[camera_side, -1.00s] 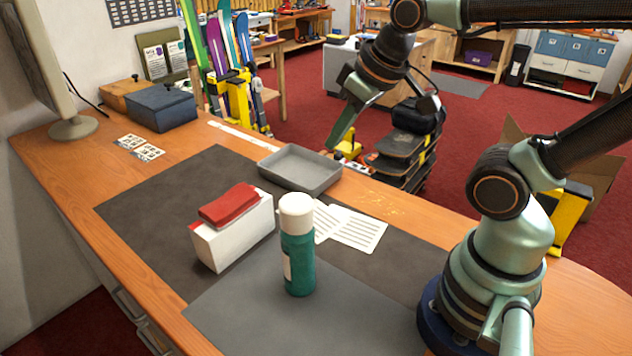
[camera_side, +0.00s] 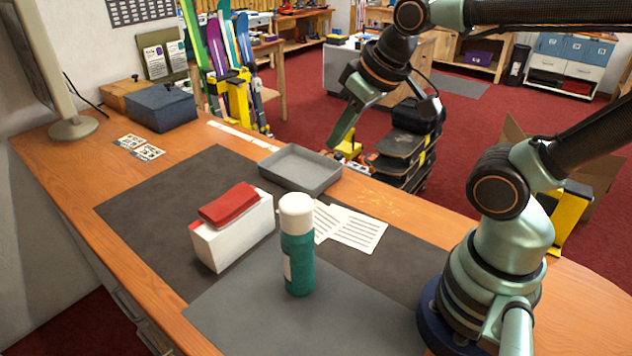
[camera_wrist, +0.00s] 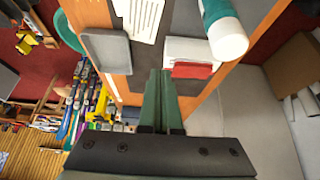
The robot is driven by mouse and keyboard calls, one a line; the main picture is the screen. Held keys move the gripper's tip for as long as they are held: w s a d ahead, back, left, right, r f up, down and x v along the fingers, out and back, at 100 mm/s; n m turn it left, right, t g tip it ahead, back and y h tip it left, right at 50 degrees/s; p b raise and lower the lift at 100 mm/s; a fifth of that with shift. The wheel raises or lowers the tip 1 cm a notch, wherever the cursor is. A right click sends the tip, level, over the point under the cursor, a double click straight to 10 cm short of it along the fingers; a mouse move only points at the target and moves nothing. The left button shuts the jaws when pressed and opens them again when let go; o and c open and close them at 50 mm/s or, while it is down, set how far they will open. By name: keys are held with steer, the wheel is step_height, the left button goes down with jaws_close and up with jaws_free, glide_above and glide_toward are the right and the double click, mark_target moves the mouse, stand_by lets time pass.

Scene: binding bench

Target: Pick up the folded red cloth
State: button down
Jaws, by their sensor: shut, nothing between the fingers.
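The folded red cloth (camera_side: 229,205) lies on top of a white box (camera_side: 234,240) on the bench's dark mat. In the wrist view the cloth (camera_wrist: 192,70) shows at the edge of the white box (camera_wrist: 188,46), to the right of my fingertips. My gripper (camera_side: 336,138) is raised above the far side of the bench, behind and to the right of the cloth and well apart from it. In the wrist view my gripper (camera_wrist: 161,75) has its two fingers together with nothing between them.
A green bottle with a white cap (camera_side: 299,262) stands just right of the white box. A shallow grey tray (camera_side: 300,183) and printed sheets (camera_side: 357,230) lie behind it. A blue-grey box (camera_side: 161,107) and a monitor (camera_side: 45,65) are at the left. The mat's left part is clear.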

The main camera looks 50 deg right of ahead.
jaws_free()
stand_by(0.3)
steer(key=n+g, duration=0.6)
steer(key=n, duration=1.2)
glide_above(230, 200)
step_height(230, 200, down, 3)
step_height(230, 200, down, 12)
steer(key=shift+f, duration=0.1)
